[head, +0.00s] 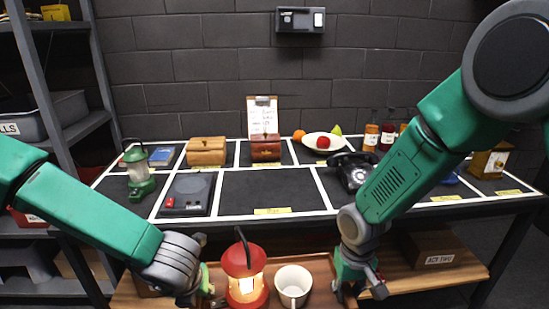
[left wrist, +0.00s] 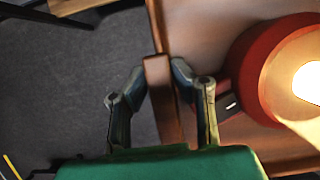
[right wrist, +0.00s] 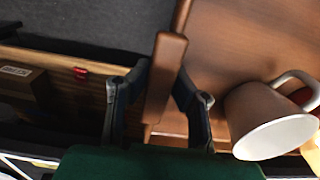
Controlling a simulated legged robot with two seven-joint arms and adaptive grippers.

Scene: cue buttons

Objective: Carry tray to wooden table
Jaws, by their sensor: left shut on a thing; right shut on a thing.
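A brown wooden tray (head: 322,268) is held low in front of me in the head view, below the front edge of the display table. A lit red lantern (head: 244,272) and a white mug (head: 293,285) stand on it. My left gripper (left wrist: 160,80) is shut on the tray's left handle (left wrist: 163,95). My right gripper (right wrist: 160,85) is shut on the tray's right handle (right wrist: 164,80). In the left wrist view the red lantern (left wrist: 285,75) is right of the fingers. In the right wrist view the mug (right wrist: 268,118) is right of the fingers.
A metal shelf (head: 70,110) stands left. A carton (head: 433,250) sits on the wooden lower shelf.

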